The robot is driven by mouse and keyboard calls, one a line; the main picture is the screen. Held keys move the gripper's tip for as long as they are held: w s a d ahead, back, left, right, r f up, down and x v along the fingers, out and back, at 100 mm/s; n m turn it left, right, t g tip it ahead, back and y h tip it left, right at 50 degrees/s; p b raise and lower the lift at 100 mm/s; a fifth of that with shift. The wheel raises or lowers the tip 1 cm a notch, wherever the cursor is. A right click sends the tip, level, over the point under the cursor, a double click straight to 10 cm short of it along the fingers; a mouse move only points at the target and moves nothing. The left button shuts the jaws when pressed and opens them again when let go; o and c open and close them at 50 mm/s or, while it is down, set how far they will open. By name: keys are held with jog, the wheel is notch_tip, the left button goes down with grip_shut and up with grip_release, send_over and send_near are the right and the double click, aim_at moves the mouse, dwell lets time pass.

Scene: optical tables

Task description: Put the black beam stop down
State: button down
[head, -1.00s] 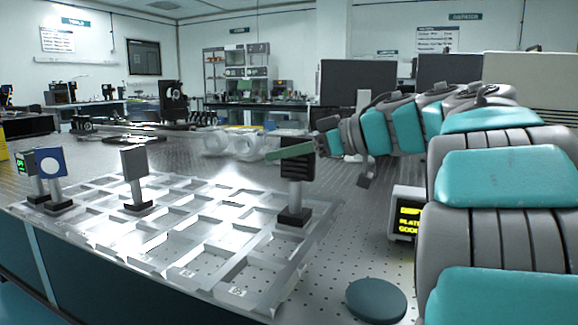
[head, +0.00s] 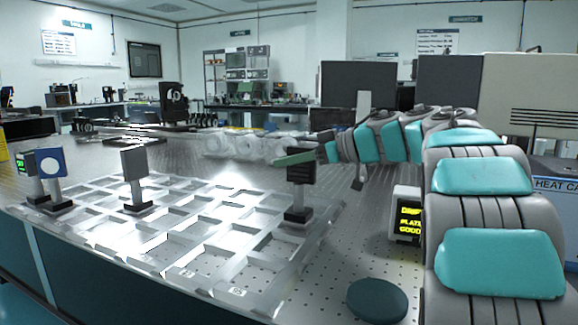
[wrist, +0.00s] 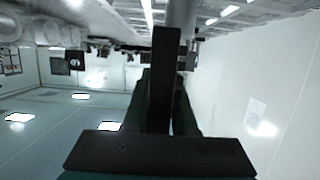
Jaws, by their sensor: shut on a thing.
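The black beam stop (head: 301,171) is a dark block on a short grey post with a black base (head: 298,215). In the head view it stands upright over the right back part of the clear tray (head: 215,262). My gripper (head: 292,158) reaches in from the right, and its green finger crosses the beam stop's block. It is shut on the beam stop. I cannot tell whether the base touches the tray. In the wrist view, dark gripper parts fill the middle, with a grey post (wrist: 181,18) above.
A grey block on a post (head: 134,164) stands on the tray's left part. A blue-faced post (head: 50,165) stands at far left. A lit display (head: 408,215) and a dark round disc (head: 377,300) are to the right. Bare perforated table (head: 350,250) lies between tray and display.

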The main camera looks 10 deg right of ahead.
jog(key=shift+f, duration=0.35)
jog(key=c, duration=0.7)
grip_release()
jog(key=shift+f, duration=0.1)
jog(key=shift+s+d+r, duration=0.15)
jog(key=shift+d+r, duration=0.05)
jog(key=shift+r, duration=0.05)
jog(key=v, duration=1.1)
jog(key=shift+s+d+r+p, duration=0.1)
jog(key=shift+s+d+p, duration=0.1)
jog(key=shift+p, duration=0.2)
